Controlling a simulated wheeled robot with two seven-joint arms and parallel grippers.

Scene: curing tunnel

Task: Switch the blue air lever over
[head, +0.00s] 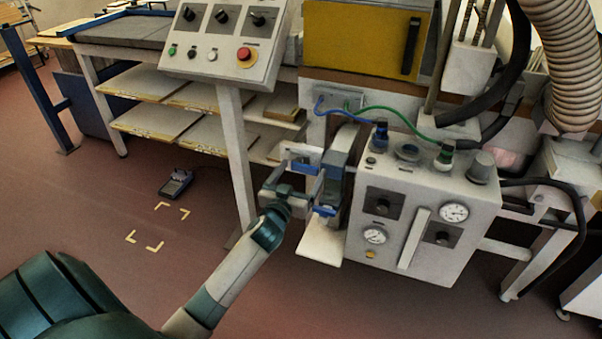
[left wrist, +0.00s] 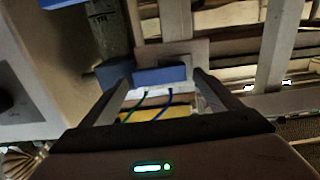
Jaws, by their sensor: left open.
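The blue air lever (head: 304,167) shows in the head view as a small blue bar in front of a pale plate, left of the grey control box. My left gripper (head: 297,172) is at it, coming from below left. In the left wrist view, the lever (left wrist: 160,76) is a blue block lying crosswise at the fingertips. My left gripper (left wrist: 162,82) is open there, with one finger toward each end of the block. I cannot tell whether either finger touches it. The fingers partly hide the lever in the head view. My right gripper is not in view.
The grey control box (head: 405,240) with gauges and knobs stands right of the gripper. A pale tray (head: 318,243) juts out below it. A sloped button panel (head: 222,52) on a post (head: 237,150) stands behind. Blue and green hoses (head: 392,112) run above.

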